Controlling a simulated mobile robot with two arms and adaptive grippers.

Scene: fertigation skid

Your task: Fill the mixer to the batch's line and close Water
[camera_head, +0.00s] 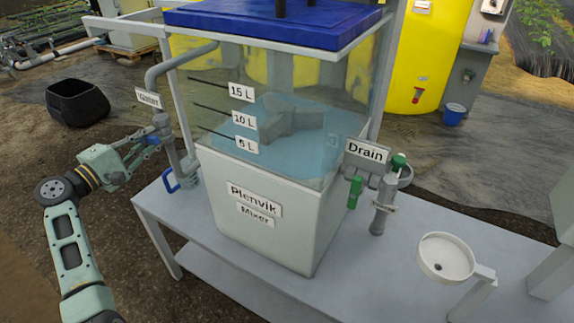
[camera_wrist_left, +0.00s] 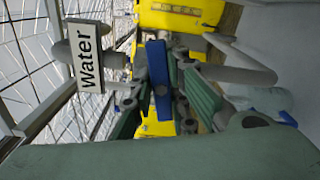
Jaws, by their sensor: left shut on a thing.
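The Plenvik mixer (camera_head: 262,215) is a clear tank on a white base, marked 5 L, 10 L and 15 L. Light blue water (camera_head: 310,150) stands in it; its surface looks near the 5 L to 10 L marks, but I cannot tell the exact level. The Water sign (camera_head: 148,98) hangs on the inlet pipe at the tank's left; it also shows in the left wrist view (camera_wrist_left: 88,58). My left gripper (camera_head: 152,141) is shut on the blue Water handle (camera_wrist_left: 160,82) below that sign. The handle lies between its green fingers. My right gripper is out of view.
The Drain sign (camera_head: 366,151) and a green handle (camera_head: 355,192) are at the tank's right. A white round basin (camera_head: 446,258) stands on the bench (camera_head: 370,285) at right. A blue loop (camera_head: 171,181) sits below the inlet pipe. A black pot (camera_head: 77,103) is on the ground.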

